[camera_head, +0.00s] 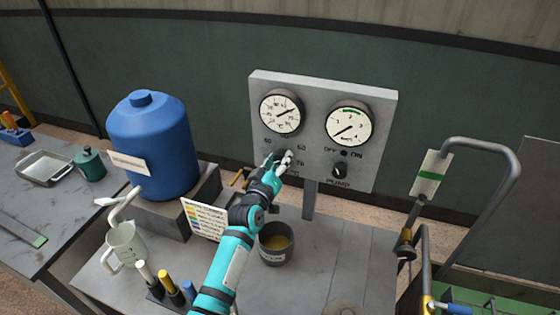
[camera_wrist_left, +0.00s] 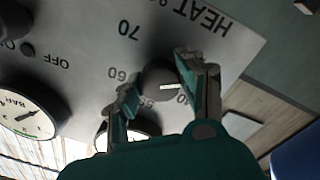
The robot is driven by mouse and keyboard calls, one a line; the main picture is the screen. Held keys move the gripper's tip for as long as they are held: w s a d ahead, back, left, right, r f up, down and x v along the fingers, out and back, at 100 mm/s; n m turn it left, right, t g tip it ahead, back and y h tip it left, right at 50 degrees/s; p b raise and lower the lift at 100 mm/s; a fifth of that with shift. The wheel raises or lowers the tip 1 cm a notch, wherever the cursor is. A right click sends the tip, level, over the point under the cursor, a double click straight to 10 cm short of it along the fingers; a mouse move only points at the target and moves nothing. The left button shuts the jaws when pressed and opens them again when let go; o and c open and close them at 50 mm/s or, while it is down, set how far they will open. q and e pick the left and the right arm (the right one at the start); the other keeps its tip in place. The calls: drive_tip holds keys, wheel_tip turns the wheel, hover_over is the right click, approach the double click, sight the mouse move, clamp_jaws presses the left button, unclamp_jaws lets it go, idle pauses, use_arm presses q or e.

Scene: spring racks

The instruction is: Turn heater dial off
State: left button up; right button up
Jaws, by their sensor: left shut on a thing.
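The heater dial (camera_wrist_left: 157,78) is a dark round knob with a white mark on the grey control panel (camera_head: 325,90). In the left wrist view it sits between the two fingers of my left gripper (camera_wrist_left: 158,82), which is shut on it. Numbers such as 60 and 70 are printed around the dial, with heat lettering nearby. The white mark points to the right in that view; the label it points at is partly hidden. In the head view my left gripper (camera_head: 278,160) covers most of the dial, below the left gauge (camera_head: 282,112). My right gripper is not in view.
The pump switch (camera_head: 340,170) and the right gauge (camera_head: 349,124) are on the same panel. A blue tank (camera_head: 152,150), a colour-striped card (camera_head: 205,218), a dark cup (camera_head: 276,244) and a white jug (camera_head: 126,246) stand around my arm. A bent pipe (camera_head: 505,170) rises at right.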

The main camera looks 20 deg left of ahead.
use_arm(q)
drive_tip(key=o, duration=1.2)
drive_tip(key=shift+f, duration=0.1)
drive_tip(key=s, duration=1.2)
drive_tip(key=shift+a, duration=0.35)
